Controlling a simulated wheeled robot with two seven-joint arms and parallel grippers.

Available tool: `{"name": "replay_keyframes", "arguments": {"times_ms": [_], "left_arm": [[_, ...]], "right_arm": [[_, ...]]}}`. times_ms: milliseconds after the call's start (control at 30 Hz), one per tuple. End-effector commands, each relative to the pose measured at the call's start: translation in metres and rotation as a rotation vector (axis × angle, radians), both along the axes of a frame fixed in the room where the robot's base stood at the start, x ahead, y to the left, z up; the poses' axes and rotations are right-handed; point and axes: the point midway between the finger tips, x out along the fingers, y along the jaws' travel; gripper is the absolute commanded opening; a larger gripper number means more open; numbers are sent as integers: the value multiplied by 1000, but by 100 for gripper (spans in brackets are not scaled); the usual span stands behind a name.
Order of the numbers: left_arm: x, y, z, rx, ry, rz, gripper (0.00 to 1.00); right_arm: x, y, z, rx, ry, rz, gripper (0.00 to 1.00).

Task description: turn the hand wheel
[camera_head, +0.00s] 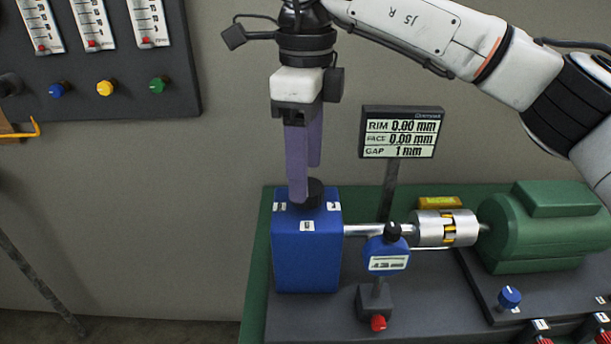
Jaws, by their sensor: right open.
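A black round knob (315,191), which looks like the hand wheel, sits on top of a blue box (307,260) with small white labels. My right gripper (307,184) points straight down over the box with purple fingers. It is open. The nearer finger reaches down in front of the knob's left side and hides part of it. The other finger's tip shows higher up, above the knob. I cannot tell whether a finger touches the knob. My left gripper is not in view.
A shaft runs right from the box through a silver coupling (446,228) to a green motor (545,232). A blue dial gauge (386,256) stands in front of the shaft. A display (401,132) stands behind. A dark panel with gauges (100,60) hangs at upper left.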

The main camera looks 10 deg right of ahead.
Motion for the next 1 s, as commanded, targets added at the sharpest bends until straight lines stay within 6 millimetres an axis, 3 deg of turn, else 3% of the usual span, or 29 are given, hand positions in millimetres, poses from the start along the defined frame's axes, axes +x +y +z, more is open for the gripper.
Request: {"name": "replay_keyframes", "arguments": {"times_ms": [200, 500, 567, 767, 1000], "left_arm": [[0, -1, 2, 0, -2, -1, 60], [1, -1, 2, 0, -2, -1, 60], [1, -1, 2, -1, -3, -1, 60], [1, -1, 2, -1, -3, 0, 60], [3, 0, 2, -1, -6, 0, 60]], "right_arm": [[0, 0, -22, 0, 1, -1, 60], [0, 0, -25, 2, -1, -1, 60], [0, 0, -25, 2, -1, -1, 53], [0, 0, -25, 2, 0, 0, 19], [0, 0, -25, 2, 0, -16, 18]]}}
